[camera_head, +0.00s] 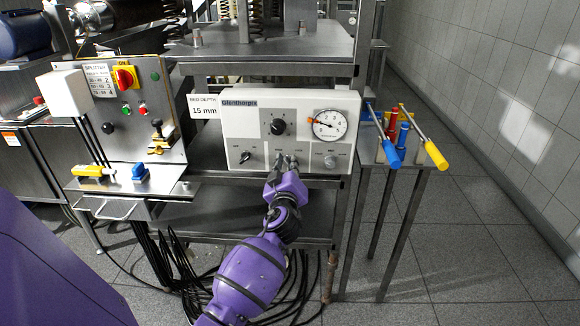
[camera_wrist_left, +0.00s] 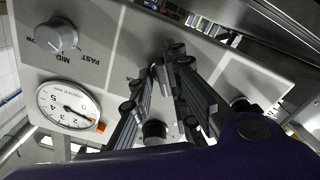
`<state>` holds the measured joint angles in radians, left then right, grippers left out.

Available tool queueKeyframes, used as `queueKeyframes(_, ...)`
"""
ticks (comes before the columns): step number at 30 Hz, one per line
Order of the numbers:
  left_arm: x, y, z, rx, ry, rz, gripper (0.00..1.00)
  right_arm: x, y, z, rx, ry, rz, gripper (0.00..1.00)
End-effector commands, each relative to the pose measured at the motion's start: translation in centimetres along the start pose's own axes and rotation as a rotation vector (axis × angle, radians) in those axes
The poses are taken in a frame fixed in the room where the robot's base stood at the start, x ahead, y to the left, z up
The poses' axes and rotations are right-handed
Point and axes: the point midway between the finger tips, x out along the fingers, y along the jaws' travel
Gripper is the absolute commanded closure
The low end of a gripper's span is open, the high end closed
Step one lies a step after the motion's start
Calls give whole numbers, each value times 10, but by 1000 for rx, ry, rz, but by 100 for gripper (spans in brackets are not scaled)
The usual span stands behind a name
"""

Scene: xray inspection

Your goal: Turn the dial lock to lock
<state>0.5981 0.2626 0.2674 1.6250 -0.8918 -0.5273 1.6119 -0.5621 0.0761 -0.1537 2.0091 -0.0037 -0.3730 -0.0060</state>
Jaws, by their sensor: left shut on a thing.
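A white control box labelled Glenthorpix (camera_head: 237,130) stands on the metal rack. It has a black dial (camera_head: 278,127) at upper middle and a round gauge (camera_head: 329,124) at right. My left gripper (camera_head: 286,161) reaches up from below to the lower middle of the panel, under the black dial. It is shut on a small control there, which I take to be the dial lock; its fingers mostly hide it, so its setting cannot be read. The left wrist view shows the fingers (camera_wrist_left: 166,68) against the panel, with the gauge (camera_wrist_left: 68,105) at left. My right gripper is not in view.
A black knob (camera_head: 246,157) and a grey knob (camera_head: 330,162) flank my gripper on the panel. A splitter panel (camera_head: 150,85) with buttons stands at left. Blue and yellow handled tools (camera_head: 436,153) jut out on a stand at right. Floor is clear at far right.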

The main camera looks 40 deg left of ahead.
Motion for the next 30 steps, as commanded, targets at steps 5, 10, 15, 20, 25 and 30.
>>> queueKeyframes(5,-1,-10,4,162,-7,-17,100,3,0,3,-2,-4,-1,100)
queueKeyframes(10,-1,-11,4,324,-9,-19,100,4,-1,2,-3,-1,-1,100)
queueKeyframes(15,-1,-11,4,487,-10,-19,100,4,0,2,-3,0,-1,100)
queueKeyframes(20,-1,-11,3,639,-11,-18,100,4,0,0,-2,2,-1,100)
queueKeyframes(25,0,-11,2,802,-12,-18,100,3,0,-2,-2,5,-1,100)
queueKeyframes(30,0,-11,1,962,-12,-17,100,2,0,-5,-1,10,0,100)
